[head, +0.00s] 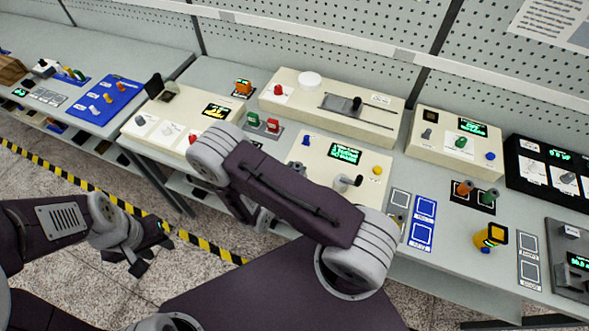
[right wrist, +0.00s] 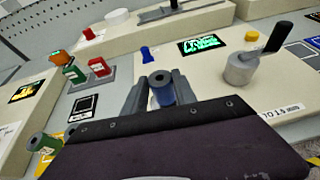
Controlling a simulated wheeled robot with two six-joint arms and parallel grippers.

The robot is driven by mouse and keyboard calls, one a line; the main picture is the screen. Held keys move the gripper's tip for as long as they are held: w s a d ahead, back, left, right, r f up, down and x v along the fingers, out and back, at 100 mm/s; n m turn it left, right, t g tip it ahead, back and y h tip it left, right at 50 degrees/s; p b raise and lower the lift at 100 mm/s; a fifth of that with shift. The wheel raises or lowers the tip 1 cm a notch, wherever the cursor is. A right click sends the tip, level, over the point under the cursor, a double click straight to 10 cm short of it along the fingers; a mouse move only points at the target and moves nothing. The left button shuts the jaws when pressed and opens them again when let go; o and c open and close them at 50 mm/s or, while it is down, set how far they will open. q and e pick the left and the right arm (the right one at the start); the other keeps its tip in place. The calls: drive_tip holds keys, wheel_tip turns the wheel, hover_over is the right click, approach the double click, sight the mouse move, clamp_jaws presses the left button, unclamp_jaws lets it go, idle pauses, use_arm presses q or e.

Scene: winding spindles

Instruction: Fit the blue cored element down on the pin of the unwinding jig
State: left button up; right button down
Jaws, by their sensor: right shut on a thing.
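My right gripper (right wrist: 157,92) is shut on the blue cored element (right wrist: 163,98), a small blue cylinder with a grey end and a dark hole facing up. It is in front of a cream box (right wrist: 215,80) with a crank (right wrist: 240,68), a green display and an upright blue peg (right wrist: 145,54). The element appears apart from the peg. I cannot tell for certain whether this box is the unwinding jig.
A grey stand with red and green cored pieces (head: 264,124) is behind my right arm. More cream boxes (head: 330,105) line the bench back. Orange and green pieces (head: 475,192), a yellow device (head: 485,238) and blue-marked cards (head: 423,222) lie to the right.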

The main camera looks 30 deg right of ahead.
drive_tip(key=shift+f+b, duration=0.45)
drive_tip(key=shift+f, duration=0.15)
drive_tip(key=c, duration=0.9)
unclamp_jaws()
drive_tip(key=b+v, duration=0.2)
drive_tip(key=v, duration=0.7)
